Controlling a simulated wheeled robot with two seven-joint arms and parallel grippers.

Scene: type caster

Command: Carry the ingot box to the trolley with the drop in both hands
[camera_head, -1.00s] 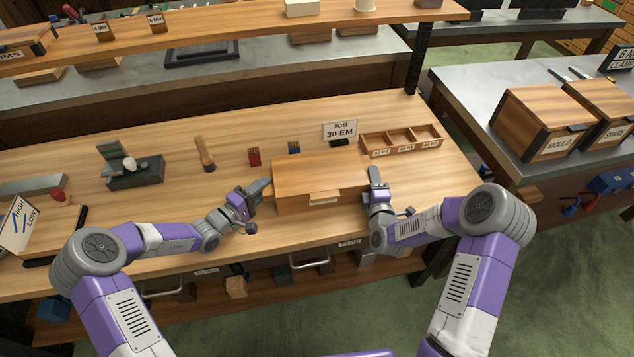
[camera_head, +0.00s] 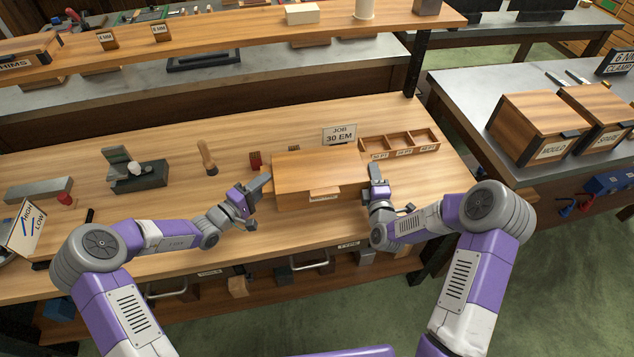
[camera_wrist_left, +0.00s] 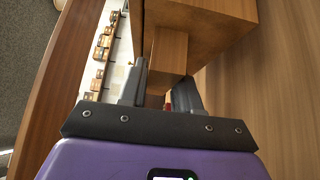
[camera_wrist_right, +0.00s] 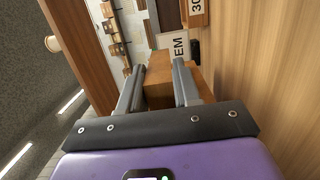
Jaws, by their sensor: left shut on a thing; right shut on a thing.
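The ingot box (camera_head: 318,170) is a plain wooden box with a label on its front, too small to read. It appears level, just above the wooden bench, between my grippers. My left gripper (camera_head: 260,187) is shut on the wooden lug at its left end; the left wrist view shows the lug (camera_wrist_left: 168,52) between the fingers. My right gripper (camera_head: 377,178) is shut on the right end; the right wrist view shows a wooden lug (camera_wrist_right: 158,88) between the fingers. I cannot identify the trolley in these views.
A JOB 30 EM sign (camera_head: 340,135) and a divided tray (camera_head: 362,146) stand behind the box. A grey-topped table (camera_head: 462,88) at right bears MOULD (camera_head: 535,120) and SPARE boxes. A shelf (camera_head: 230,33) spans the back. Green floor (camera_head: 560,255) is clear at right.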

